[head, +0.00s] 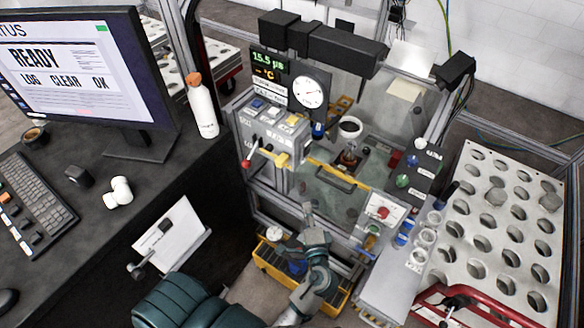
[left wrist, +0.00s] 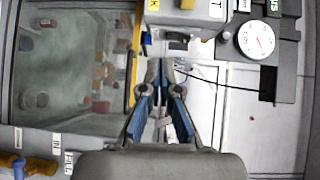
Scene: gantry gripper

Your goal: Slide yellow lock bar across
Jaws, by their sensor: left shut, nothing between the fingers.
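A yellow block, which looks like the lock bar (head: 282,160), sits on the lower front of the grey control box, left of the glass door. It also shows, cut off by the top edge, in the left wrist view (left wrist: 187,4). A yellow strip (head: 340,176) runs along the door's edge, and I cannot tell whether it belongs to the bar. My left gripper (head: 307,210) is shut and empty, below the control box and in front of the cabinet. In the left wrist view its fingertips (left wrist: 166,65) point up towards the box, apart from the yellow block. My right gripper is not in view.
A red-knobbed lever (head: 247,163) juts out left of the yellow block. The door has a dark handle (head: 336,179). A red button panel (head: 382,213) is to the right. A yellow bin (head: 272,262) stands below my left gripper. A dark desk (head: 110,200) is at left.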

